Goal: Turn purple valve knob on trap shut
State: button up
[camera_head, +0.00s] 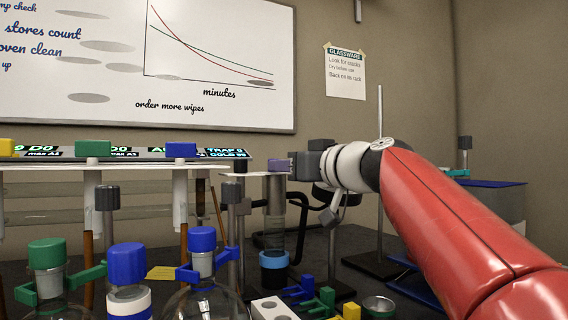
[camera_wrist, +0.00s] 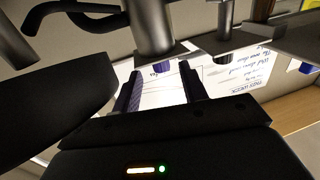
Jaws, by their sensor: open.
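A small purple knob (camera_head: 278,165) sits on top of the trap (camera_head: 275,215), a clear upright tube with a dark bottom and a blue band, near the middle of the head view. My gripper (camera_head: 298,164) reaches in from the right at the knob's height. Its dark fingers are at or just beside the knob's right side; I cannot tell whether they touch it or straddle it. In the wrist view my gripper (camera_wrist: 162,88) is open, with two ribbed fingers apart. A dark blue or purple piece (camera_wrist: 162,68) shows beyond them; I cannot tell whether it is the knob.
A glass manifold with a yellow knob (camera_head: 8,146), a green knob (camera_head: 93,148) and a blue knob (camera_head: 181,149) runs left of the trap. Capped bottles (camera_head: 128,265) crowd the front left. A metal rod stand (camera_head: 380,180) rises behind my arm at right.

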jog(key=p+x, duration=0.1)
jog(key=x, duration=0.4)
jog(key=shift+w+a, duration=0.1)
jog(key=shift+a, duration=0.05)
